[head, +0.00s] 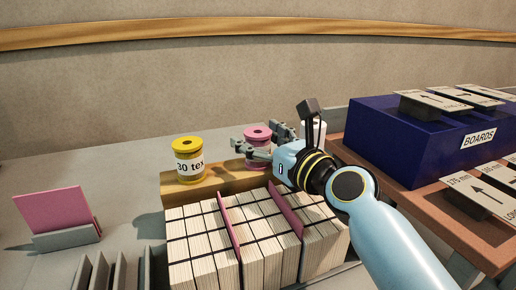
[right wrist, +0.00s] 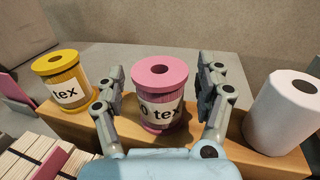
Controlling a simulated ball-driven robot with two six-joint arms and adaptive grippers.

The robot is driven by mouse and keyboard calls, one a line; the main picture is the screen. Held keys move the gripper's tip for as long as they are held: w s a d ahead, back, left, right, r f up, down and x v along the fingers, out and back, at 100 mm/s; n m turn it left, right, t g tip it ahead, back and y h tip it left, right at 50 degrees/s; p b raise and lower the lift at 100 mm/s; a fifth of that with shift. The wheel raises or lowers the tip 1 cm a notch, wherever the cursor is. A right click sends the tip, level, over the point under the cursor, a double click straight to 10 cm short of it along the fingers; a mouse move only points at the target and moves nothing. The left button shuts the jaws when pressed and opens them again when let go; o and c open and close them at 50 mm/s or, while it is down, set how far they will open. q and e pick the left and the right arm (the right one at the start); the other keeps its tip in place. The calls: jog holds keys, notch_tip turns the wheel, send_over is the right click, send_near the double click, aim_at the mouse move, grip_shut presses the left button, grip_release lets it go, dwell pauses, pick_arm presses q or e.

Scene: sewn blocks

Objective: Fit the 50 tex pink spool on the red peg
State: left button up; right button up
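The pink spool (head: 257,134) stands upright on a wooden ledge, partly hidden by my right gripper (head: 262,144) in the head view. In the right wrist view the pink spool (right wrist: 161,78) sits between the two spread fingers of my right gripper (right wrist: 160,82). A gap shows on each side of it, so the gripper is open around the spool. Its white label reads "0 tex", with the first digit out of sight. I see no red peg in either view. My left gripper is not in view.
A yellow "30 tex" spool (head: 188,160) and a white spool (right wrist: 284,112) flank the pink one on the wooden ledge (head: 216,181). Bundled pale blocks (head: 200,245) lie in front. A dark blue "BOARDS" box (head: 400,150) is at right; a pink card (head: 56,210) stands left.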

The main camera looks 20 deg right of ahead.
jog(key=c, duration=1.2)
jog(key=shift+o, duration=0.2)
